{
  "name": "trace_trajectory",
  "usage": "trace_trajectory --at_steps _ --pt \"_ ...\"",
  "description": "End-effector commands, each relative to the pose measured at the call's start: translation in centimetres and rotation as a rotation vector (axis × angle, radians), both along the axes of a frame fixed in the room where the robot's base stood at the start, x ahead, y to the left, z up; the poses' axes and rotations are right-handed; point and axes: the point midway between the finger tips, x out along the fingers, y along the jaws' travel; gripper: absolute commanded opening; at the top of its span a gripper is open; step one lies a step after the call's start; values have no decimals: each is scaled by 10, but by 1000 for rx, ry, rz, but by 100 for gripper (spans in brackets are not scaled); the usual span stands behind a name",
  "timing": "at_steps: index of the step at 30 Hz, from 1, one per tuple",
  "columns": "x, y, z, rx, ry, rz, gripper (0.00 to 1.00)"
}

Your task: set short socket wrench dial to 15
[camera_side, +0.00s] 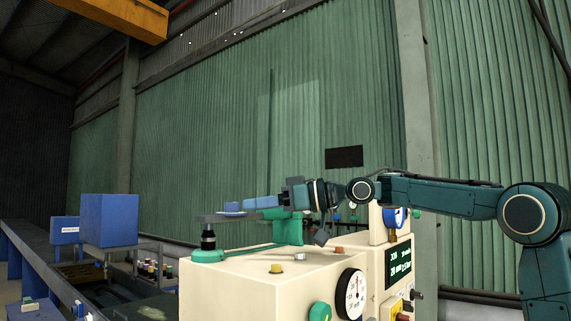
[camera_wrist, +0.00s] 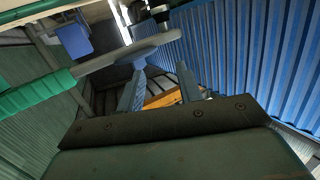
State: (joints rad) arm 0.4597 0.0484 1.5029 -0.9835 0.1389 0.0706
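In the side view a cream machine (camera_side: 250,284) carries a round dial (camera_side: 351,293) with a white face and dark rim; its marks are too small to read. A tool with a grey bar (camera_wrist: 128,51) and green handle (camera_wrist: 36,94) crosses the wrist view beyond my fingers. The grey bar (camera_side: 222,218) also shows above the machine, over a black post (camera_side: 208,239) on a green base. I cannot tell which dial is the wrench's. My gripper (camera_side: 248,203) is beside the bar; in the wrist view my fingers (camera_wrist: 160,84) are apart with nothing clearly held. Contact is unclear.
A dark display (camera_side: 398,263) with green text, a blue-rimmed gauge (camera_side: 396,217) and a green knob (camera_side: 320,311) are on the machine. A blue box (camera_side: 108,219) stands at left.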

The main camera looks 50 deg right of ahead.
Motion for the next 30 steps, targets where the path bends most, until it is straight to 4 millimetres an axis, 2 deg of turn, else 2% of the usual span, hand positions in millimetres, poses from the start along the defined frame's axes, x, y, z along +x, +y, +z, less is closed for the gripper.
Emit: trace_trajectory --at_steps 1,6,12,19,30 --pt "0 -13 -2 2 -10 9 36" --pt "-8 -47 -4 8 -60 70 36" --pt "-25 -77 -4 22 -112 127 36" --pt "-34 -89 -3 30 -135 153 36" --pt "-30 -85 -3 29 -136 158 36"
